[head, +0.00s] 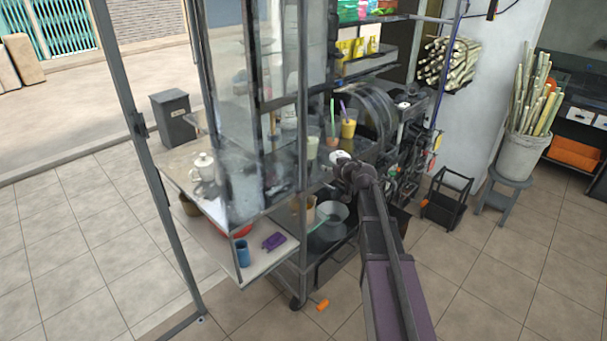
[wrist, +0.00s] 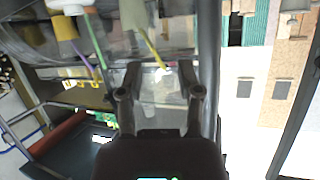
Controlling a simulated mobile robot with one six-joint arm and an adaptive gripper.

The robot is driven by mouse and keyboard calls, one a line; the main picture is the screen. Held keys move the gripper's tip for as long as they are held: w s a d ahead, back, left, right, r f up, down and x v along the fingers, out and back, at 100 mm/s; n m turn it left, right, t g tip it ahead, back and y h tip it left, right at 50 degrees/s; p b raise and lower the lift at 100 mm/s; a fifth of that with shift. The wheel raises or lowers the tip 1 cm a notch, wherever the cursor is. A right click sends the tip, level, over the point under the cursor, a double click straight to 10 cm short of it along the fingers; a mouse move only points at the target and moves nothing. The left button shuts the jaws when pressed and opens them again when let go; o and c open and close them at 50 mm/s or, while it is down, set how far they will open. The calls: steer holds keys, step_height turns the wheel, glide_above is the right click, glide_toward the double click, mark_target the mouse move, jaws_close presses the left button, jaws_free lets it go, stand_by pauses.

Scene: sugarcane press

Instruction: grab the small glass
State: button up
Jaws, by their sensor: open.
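Several drinking glasses stand on the press counter in the head view. A glass of yellow drink (head: 348,129) holds a purple straw, a glass with a green straw (head: 332,138) is beside it, and a pale glass (head: 312,147) stands further left. I cannot tell which is the small glass. My gripper (head: 346,164) is in front of and below them, apart from them. In the wrist view my gripper (wrist: 160,78) is open, with no clear object between its fingers. A yellow glass (wrist: 63,27) and a pale glass (wrist: 134,16) show beyond it at the top left.
The cart's metal posts (head: 303,110) and glass panes stand left of my gripper. The press wheel (head: 378,118) is just behind the glasses. A lower shelf (head: 270,254) holds a blue cup (head: 243,253) and a purple item (head: 273,241). The tiled floor at right front is clear.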

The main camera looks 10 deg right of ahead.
steer(key=b+x, duration=0.3)
steer(key=x, duration=0.5)
steer(key=shift+w, duration=0.2)
steer(key=shift+a+f, duration=0.1)
steer(key=shift+f, duration=0.05)
steer(key=shift+b+x, duration=0.9)
steer(key=shift+x, duration=1.7)
steer(key=shift+w+r, duration=0.1)
steer(key=shift+r, duration=0.1)
jaws_close()
